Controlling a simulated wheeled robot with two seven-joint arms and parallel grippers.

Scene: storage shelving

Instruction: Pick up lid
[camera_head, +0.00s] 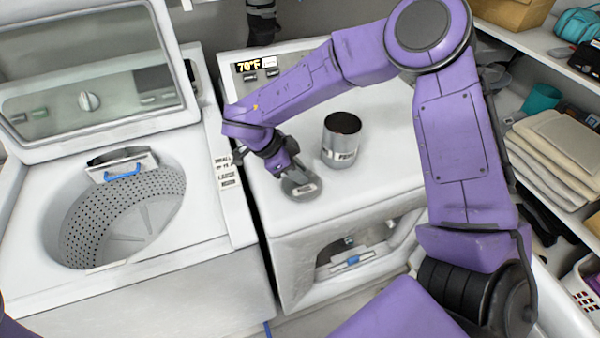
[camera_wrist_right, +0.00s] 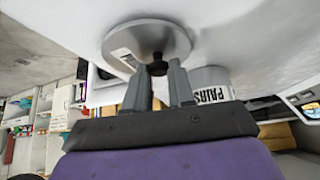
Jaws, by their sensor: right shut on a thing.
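The lid (camera_head: 303,188) is a round grey disc with a small pale label. It is at the front left of the white dryer top, beside the open canister. The wrist view shows the lid (camera_wrist_right: 150,38) with its dark knob between my fingertips. My right gripper (camera_head: 289,172) is shut on this knob; it also shows in the wrist view (camera_wrist_right: 158,78). I cannot tell whether the lid touches the dryer top. The metal canister (camera_head: 340,150) stands upright and open, dark inside, with a "PAIRS" label; it also shows in the wrist view (camera_wrist_right: 211,78). My left gripper is not in view.
The dryer top (camera_head: 390,125) is clear around the canister. An open top-loading washer (camera_head: 130,215) stands on the left, its lid (camera_head: 90,80) raised. Shelves on the right hold folded towels (camera_head: 560,150) and a teal cup (camera_head: 541,99).

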